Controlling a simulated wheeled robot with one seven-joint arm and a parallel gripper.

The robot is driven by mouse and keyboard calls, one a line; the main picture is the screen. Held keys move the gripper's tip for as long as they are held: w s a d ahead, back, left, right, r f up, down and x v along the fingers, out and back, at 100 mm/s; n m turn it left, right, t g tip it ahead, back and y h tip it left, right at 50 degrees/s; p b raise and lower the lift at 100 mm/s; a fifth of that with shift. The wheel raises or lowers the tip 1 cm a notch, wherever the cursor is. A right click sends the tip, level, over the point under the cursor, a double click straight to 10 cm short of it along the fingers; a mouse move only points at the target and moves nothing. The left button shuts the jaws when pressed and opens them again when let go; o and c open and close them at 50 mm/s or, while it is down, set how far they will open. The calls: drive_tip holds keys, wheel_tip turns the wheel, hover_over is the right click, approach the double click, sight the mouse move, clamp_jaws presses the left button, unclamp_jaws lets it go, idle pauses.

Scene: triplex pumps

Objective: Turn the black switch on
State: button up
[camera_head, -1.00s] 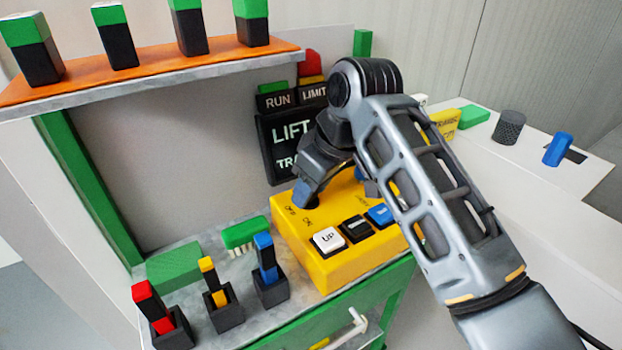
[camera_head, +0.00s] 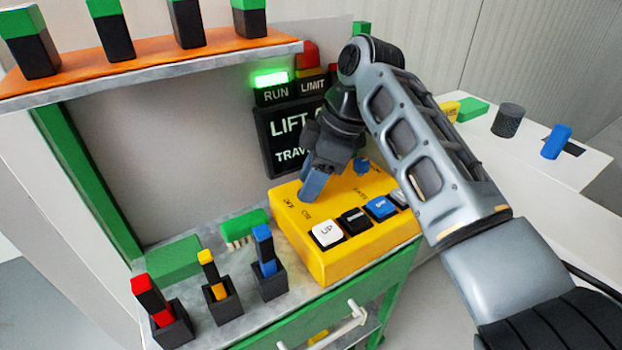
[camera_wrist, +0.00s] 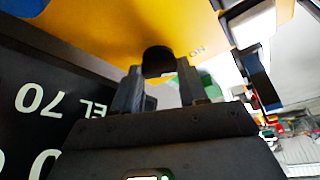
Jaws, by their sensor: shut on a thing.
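The yellow control box (camera_head: 340,262) sits on the grey bench top, with "OFF" and "ON" labels by the switch. My gripper (camera_head: 312,190) reaches down to the box's back left part, beside these labels. In the wrist view, the dark round black switch (camera_wrist: 158,60) sits between the two fingertips of my gripper (camera_wrist: 159,80), near the "ON" label. The gripper is shut on the switch. In the head view, the fingers hide the switch. The green lamp (camera_head: 271,79) above "RUN" is lit.
A white "UP" button (camera_head: 326,234), a black button (camera_head: 355,220) and a blue button (camera_head: 381,207) line the box front. A blue knob (camera_head: 362,165) stands just right of my gripper. The dark "LIFT" sign (camera_head: 290,135) is close behind. Several colored blocks stand in holders at left.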

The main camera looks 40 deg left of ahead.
idle(0.5)
drive_tip(key=o, duration=1.1)
drive_tip(key=shift+c, duration=0.2)
drive_tip(key=v, duration=0.8)
drive_tip(key=shift+b, duration=0.45)
drive_tip(key=shift+f, duration=0.1)
